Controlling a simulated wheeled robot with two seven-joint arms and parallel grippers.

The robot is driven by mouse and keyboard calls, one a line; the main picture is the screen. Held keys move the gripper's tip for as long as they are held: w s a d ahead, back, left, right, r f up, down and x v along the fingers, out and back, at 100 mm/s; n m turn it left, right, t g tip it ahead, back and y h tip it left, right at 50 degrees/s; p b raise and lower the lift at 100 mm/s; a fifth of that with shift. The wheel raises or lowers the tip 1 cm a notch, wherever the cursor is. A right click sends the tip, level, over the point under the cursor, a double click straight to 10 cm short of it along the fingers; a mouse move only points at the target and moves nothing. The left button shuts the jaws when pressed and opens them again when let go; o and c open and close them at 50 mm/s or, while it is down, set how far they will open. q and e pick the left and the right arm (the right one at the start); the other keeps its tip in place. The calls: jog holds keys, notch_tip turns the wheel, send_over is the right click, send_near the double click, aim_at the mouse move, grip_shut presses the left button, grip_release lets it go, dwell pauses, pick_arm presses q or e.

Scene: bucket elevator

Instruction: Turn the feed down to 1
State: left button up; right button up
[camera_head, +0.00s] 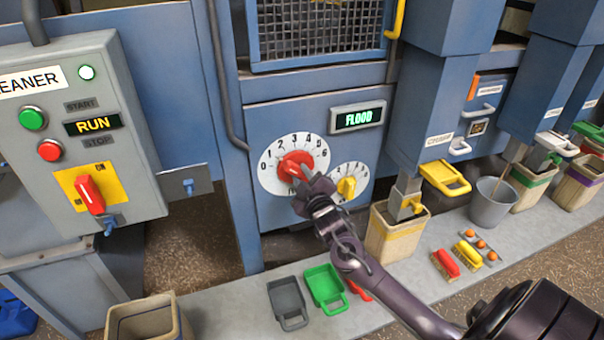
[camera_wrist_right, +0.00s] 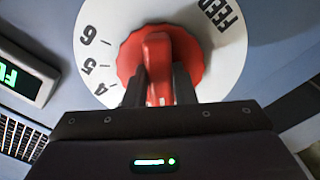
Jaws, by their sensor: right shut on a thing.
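The red feed knob (camera_head: 292,162) sits at the centre of a white round dial (camera_head: 268,178) numbered from 0 upward, on the blue machine panel. My right gripper (camera_head: 304,180) is shut on the knob's raised grip. In the right wrist view the red knob (camera_wrist_right: 158,55) stands between the two dark fingers, with FEED and the numbers 4, 5 and 6 showing on the dial around it. The fingers cover part of the knob, so I cannot tell which number it points to. A display (camera_head: 358,117) above right reads FLOOD. My left gripper is not in view.
A smaller dial with a yellow knob (camera_head: 347,187) is just right of and below the feed dial, close to my right wrist. A cleaner control box (camera_head: 135,170) stands at left. Scoops, brushes and buckets (camera_head: 490,203) line the ledge below.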

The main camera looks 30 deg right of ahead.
jog(key=shift+n, duration=0.4)
jog(key=o, duration=1)
jog(key=shift+v, duration=3.9)
